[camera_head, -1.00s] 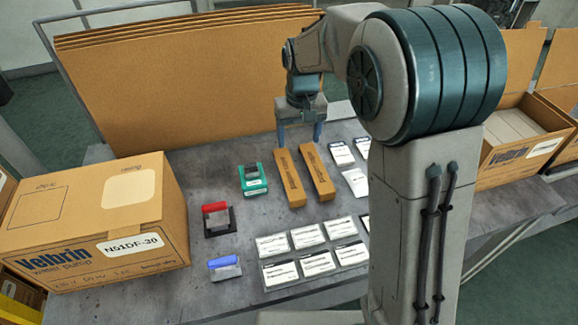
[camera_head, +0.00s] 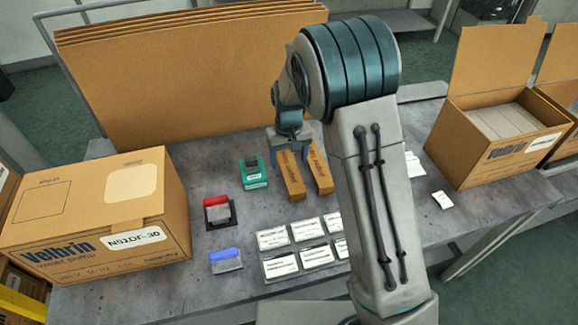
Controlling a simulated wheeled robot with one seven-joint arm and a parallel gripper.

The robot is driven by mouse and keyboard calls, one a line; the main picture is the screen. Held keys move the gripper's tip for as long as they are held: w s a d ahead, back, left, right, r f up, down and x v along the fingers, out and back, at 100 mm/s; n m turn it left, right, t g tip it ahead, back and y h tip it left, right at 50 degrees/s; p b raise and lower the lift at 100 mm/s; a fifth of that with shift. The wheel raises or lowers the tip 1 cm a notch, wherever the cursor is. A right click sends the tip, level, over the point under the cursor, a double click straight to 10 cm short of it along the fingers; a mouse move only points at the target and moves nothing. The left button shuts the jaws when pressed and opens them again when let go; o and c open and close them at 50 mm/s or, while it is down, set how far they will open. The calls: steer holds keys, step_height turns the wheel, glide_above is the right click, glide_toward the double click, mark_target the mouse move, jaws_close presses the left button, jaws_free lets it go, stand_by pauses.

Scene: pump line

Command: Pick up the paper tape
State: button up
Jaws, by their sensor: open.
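No item is legibly marked as paper tape. A small green dispenser-like holder with a dark top (camera_head: 254,178) stands on the grey table, left of two long brown printed cartons (camera_head: 290,178). A red-handled tool on a dark base (camera_head: 218,211) and a blue-handled tool (camera_head: 225,260) lie nearer, to its left. My gripper (camera_head: 290,145) is open, pointing down at the far ends of the brown cartons, right of and beyond the green holder. Its fingertips partly overlap the cartons in the picture; I cannot tell the height or any contact.
A large closed pump box (camera_head: 60,215) fills the table's left. Upright cardboard sheets (camera_head: 180,85) stand behind. White label cards (camera_head: 280,265) lie in front, partly hidden by my arm. An open carton (camera_head: 492,150) stands right. Bare grey table lies around the tools.

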mark_target(290, 170)
steer(key=f, duration=0.4)
steer(key=shift+s+d, duration=0.15)
steer(key=shift+s, duration=0.05)
steer(key=c, duration=1.1)
steer(key=shift+c, duration=0.2)
steer(key=shift+r, duration=0.2)
